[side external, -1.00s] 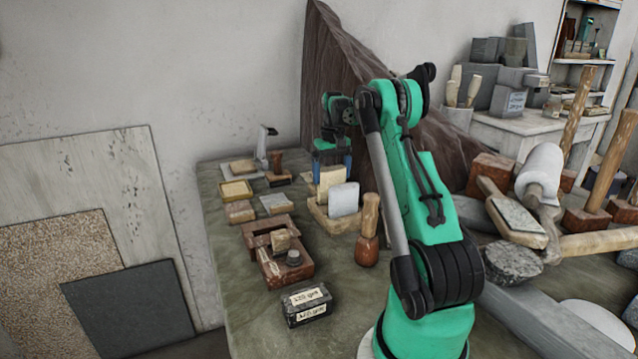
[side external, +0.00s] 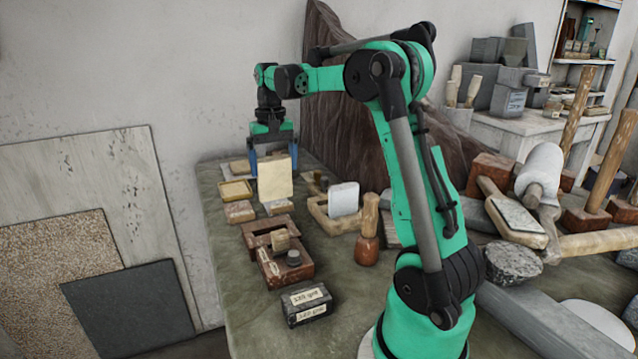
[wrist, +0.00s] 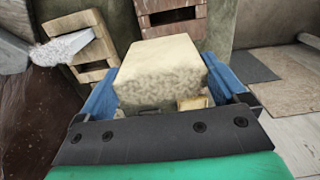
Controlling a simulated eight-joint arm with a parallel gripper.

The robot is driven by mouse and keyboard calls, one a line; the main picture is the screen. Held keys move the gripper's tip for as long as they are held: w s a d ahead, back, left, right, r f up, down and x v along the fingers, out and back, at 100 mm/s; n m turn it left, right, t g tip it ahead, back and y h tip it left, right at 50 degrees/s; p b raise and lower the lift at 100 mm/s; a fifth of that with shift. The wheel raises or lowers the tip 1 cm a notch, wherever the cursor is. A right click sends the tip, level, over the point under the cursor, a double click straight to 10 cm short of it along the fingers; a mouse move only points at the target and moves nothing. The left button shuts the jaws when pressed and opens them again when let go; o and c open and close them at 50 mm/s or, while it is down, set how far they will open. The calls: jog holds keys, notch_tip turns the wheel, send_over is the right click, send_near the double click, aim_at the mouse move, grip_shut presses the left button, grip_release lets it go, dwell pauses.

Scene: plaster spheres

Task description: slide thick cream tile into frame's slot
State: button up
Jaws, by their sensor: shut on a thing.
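The thick cream tile (side external: 275,180) is upright in my gripper (side external: 272,158), held above the left part of the table. In the wrist view the tile (wrist: 158,62) sits between the two blue fingers (wrist: 160,100), which press on its sides. A reddish-brown wooden frame (side external: 284,219) with a dark opening lies in front of the tile, nearer the side camera. It also shows at the top of the wrist view (wrist: 190,30), apart from the tile. The tile's lower edge hides part of what lies below it.
A light wooden rack (side external: 318,213) holds a pale grey tile (side external: 343,199) to the right. A wooden mallet (side external: 367,230) and a labelled dark block (side external: 307,305) stand nearer. A yellowish tray (side external: 235,190) and a small tile block (side external: 239,211) lie to the left.

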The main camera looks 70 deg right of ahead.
aim_at(267, 190)
jog(key=a, duration=0.2)
jog(key=shift+w+a+f, duration=0.2)
jog(key=shift+w+a, duration=0.05)
jog(key=shift+a, duration=0.15)
jog(key=shift+f, duration=2.4)
jog(key=shift+f, duration=1.75)
jog(key=o, duration=1.2)
jog(key=shift+c, duration=0.2)
jog(key=shift+r, duration=2)
